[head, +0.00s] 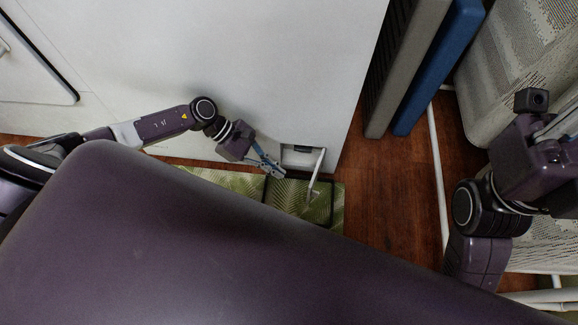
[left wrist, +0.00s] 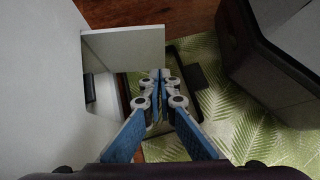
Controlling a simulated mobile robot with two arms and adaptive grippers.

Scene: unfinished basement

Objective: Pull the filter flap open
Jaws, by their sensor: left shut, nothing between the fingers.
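The white appliance (head: 250,60) has a small recess (head: 298,156) low at its front corner. The filter flap (head: 317,172) stands swung out from the recess's right side in the head view. In the left wrist view the flap (left wrist: 135,48) is a pale panel standing out from the appliance wall, beyond my fingertips. My left gripper (head: 280,172) is shut and empty, just left of the flap and in front of the recess; its blue fingers meet at the tips in the left wrist view (left wrist: 161,76). My right gripper (head: 563,124) is cut off at the right edge, its fingers unclear.
A green leaf-patterned mat (head: 230,183) lies on the wooden floor (head: 395,190) below the recess. A grey panel (head: 402,70) and a blue panel (head: 440,65) lean right of the appliance. A white pipe (head: 437,175) and woven seats (head: 520,60) stand further right.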

